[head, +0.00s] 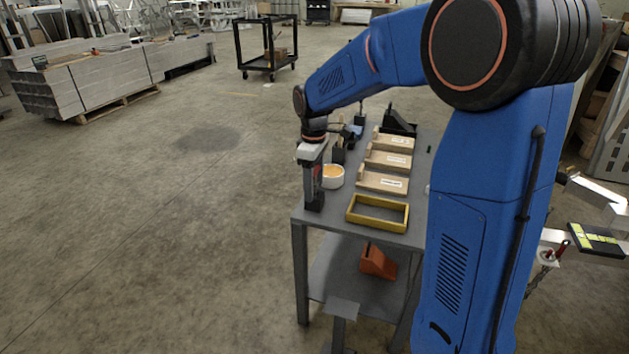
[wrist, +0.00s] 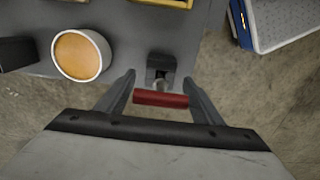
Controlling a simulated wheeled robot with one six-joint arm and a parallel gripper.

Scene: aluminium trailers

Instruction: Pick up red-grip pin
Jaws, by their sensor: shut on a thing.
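The red-grip pin (wrist: 161,99) lies crosswise between the two fingers of my gripper (wrist: 160,80) in the wrist view, and the fingers are shut on its red grip. A bit of pale metal shows just beyond the grip, beside a small black holder block (wrist: 162,66). I cannot tell whether the pin's shank is still inside the block. In the head view my gripper (head: 314,178) points down over the front left corner of the grey table, with a sliver of red showing at it. The black block (head: 314,203) is directly below.
A white cup with orange contents (head: 332,175) stands close to the right of my gripper in the head view. A yellow frame (head: 377,226) and several wooden blocks (head: 383,182) share the table. An orange-red wedge (head: 377,261) sits on the lower shelf. Floor to the left is clear.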

